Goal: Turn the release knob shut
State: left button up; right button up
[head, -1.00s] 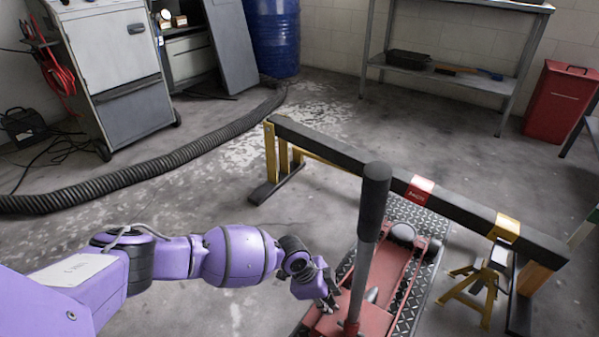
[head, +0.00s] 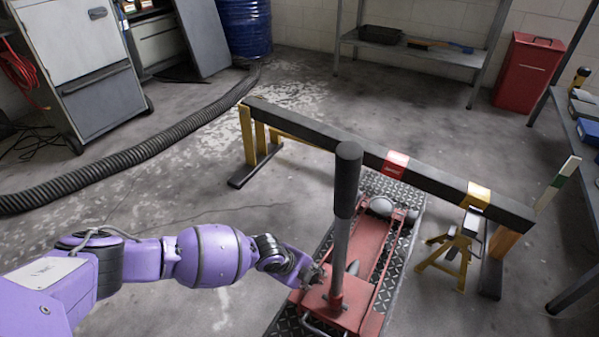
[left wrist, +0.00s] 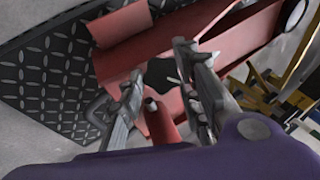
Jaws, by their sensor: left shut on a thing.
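The red floor jack (head: 368,262) stands on a dark diamond-plate mat, its long handle with a black grip (head: 347,180) standing nearly upright. My left gripper (head: 316,276) is low at the jack's near left side, beside the handle's base. In the left wrist view, the fingers (left wrist: 162,72) straddle a dark, lobed piece that looks like the release knob (left wrist: 165,78) on the red body. The left gripper is shut on it; the exact finger contact is hard to see. A short red cylinder with a grey end (left wrist: 158,118) lies just below. My right gripper is out of view.
A dark beam with red and yellow bands (head: 430,178) crosses behind the jack on yellow supports. A yellow jack stand (head: 455,245) is at the right. A black ribbed hose (head: 120,155) runs along the floor at the left.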

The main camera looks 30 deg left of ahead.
pick_arm(q)
jog(key=shift+s+d+m+t, duration=0.1)
jog(key=shift+d+m+t, duration=0.2)
jog(key=shift+m, duration=0.5)
jog(key=shift+f, duration=0.1)
jog(key=o, duration=1.1)
jog(key=shift+c, duration=0.2)
jog(key=shift+o, duration=0.2)
jog(key=shift+a, duration=0.15)
jog(key=v, duration=1.2)
jog(key=shift+a, duration=0.1)
